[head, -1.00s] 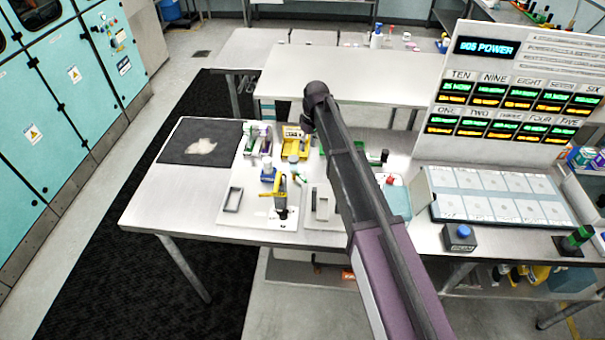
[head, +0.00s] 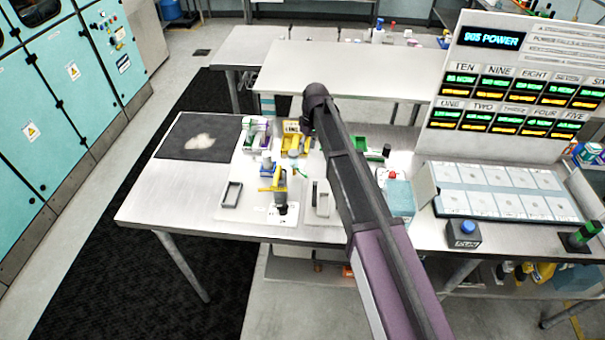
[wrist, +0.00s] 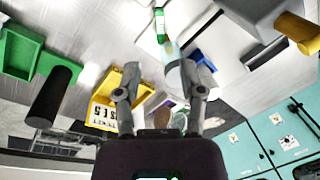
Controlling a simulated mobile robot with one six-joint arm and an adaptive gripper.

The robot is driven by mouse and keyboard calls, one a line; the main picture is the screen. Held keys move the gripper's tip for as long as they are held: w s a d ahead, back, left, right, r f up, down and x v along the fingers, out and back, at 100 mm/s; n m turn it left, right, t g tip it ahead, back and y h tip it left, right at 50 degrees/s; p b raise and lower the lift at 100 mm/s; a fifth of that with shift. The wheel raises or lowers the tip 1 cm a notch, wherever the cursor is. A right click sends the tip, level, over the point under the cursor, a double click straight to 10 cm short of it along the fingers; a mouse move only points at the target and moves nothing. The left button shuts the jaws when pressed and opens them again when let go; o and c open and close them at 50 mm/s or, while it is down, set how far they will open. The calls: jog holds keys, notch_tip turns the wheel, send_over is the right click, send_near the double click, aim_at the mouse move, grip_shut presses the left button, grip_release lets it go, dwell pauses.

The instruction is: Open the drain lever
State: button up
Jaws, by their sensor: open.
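A small fixture with yellow parts and a dark upright body stands on a white plate (head: 268,228) at the front of the metal table. Its yellow bar (head: 272,189) looks like the lever, but it is too small to tell its exact position. My gripper (wrist: 164,93) is open in the wrist view, its two dark fingers spread apart. A pale, clear cylinder (wrist: 174,76) shows between and beyond the fingers. I cannot tell whether they touch it. A yellow cylinder (wrist: 301,30) beside a grey block shows at upper right. In the head view my arm hides the gripper.
A yellow bin (wrist: 103,113) and a green bin (wrist: 20,50) lie left in the wrist view, with a dark cylinder (wrist: 50,97) close by. A black mat (head: 200,137) is on the table's left. A display board (head: 520,75) and a blue button box (head: 461,235) stand right.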

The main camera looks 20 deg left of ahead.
aim_at(303, 173)
jog(key=shift+s+a+f+b, duration=0.15)
jog(key=shift+s+f+b, duration=0.1)
jog(key=shift+f+b, duration=1.45)
jog(key=shift+s+a+f+b, duration=0.15)
jog(key=shift+s+f+b, duration=0.05)
jog(key=shift+f+b, duration=1.45)
jog(key=shift+s+a+f+b, duration=0.15)
jog(key=shift+s+f+b, duration=0.1)
jog(key=shift+f+b, duration=1.45)
jog(key=shift+f, duration=0.15)
